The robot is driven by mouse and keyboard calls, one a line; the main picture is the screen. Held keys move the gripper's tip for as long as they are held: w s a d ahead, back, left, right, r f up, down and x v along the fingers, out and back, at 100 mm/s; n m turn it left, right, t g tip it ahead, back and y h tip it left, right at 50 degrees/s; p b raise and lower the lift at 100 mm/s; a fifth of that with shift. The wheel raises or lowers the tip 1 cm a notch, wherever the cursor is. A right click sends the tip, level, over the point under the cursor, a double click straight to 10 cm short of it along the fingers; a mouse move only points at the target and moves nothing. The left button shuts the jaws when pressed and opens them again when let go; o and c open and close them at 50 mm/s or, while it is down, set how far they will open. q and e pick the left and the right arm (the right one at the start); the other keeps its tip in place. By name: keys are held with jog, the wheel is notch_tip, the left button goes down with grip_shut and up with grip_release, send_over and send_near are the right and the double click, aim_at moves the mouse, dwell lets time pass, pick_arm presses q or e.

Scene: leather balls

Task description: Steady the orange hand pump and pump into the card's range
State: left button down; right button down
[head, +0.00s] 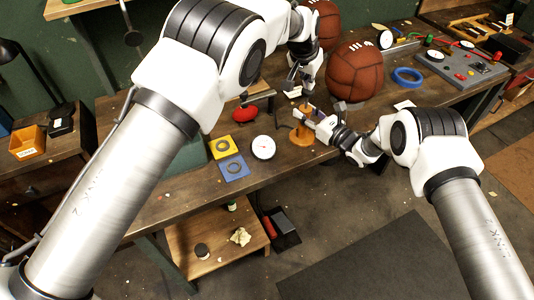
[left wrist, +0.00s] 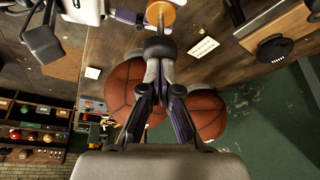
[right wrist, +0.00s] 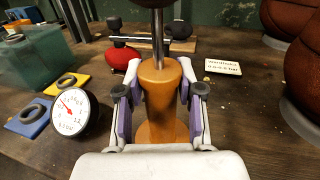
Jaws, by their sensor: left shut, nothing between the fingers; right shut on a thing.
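The orange hand pump (head: 299,135) stands upright on the bench. My right gripper (right wrist: 160,97) is shut around its orange body, seen close in the right wrist view. A metal rod (right wrist: 158,42) rises from the body to a dark handle (right wrist: 150,3). My left gripper (left wrist: 160,62) is shut and empty, with its fingertips at the dark handle in the left wrist view; whether they touch it I cannot tell. The round white gauge (head: 263,147) lies left of the pump, its red needle pointing up-left in the right wrist view. A small white card (right wrist: 222,67) stands behind the pump; its print is too small to read.
Two brown leather balls stand behind the pump, the nearer one (head: 355,72) to its right. A blue ring (head: 407,77) and a grey panel (head: 462,66) lie farther right. A red bulb (head: 245,114) and yellow (head: 222,147) and blue (head: 233,167) squares lie left.

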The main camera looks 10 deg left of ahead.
aim_at(306, 91)
pick_arm(q)
notch_tip(306, 91, down, 4)
jog(key=shift+s+f, duration=0.1)
jog(key=shift+r, duration=3.2)
jog(key=shift+f, duration=0.1)
dwell(1.4)
dwell(0.5)
